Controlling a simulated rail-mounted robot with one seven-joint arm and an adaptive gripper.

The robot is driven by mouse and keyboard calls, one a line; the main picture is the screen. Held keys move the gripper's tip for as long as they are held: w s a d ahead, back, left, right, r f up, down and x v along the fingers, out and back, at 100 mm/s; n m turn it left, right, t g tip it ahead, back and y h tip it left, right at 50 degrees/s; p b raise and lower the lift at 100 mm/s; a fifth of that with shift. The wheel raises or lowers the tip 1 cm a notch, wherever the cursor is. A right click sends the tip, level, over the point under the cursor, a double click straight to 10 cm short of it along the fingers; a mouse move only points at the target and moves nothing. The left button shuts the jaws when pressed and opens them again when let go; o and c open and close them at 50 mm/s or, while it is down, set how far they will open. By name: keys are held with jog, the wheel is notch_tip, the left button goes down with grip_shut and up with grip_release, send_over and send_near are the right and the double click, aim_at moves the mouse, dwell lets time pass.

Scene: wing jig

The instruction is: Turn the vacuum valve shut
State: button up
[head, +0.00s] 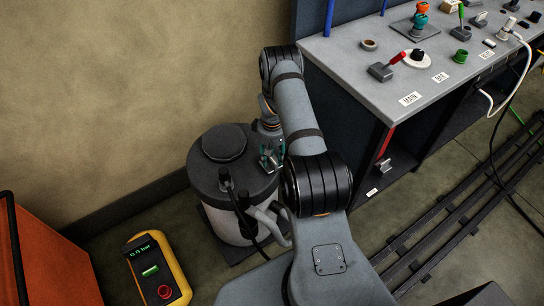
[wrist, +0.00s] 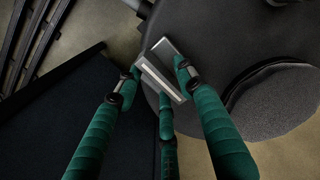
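My gripper (head: 270,156) points down over the edge of the black lid of a pale tank (head: 236,172), left of the bench. In the wrist view its green fingers (wrist: 159,72) stand around a grey, flat, handle-like piece (wrist: 160,81) beside the dark lid (wrist: 225,45). Fingertips lie close to both sides of this piece; whether they press on it cannot be told. I cannot tell for sure that this piece is the vacuum valve.
A grey bench (head: 345,62) with several levers, one with a red handle (head: 398,57), stands at the right. A red lever (head: 385,142) hangs on its side. A yellow gauge box (head: 158,273) and an orange case (head: 45,255) are at the lower left.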

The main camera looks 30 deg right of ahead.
jog(key=c, duration=0.3)
grip_shut()
dwell(0.3)
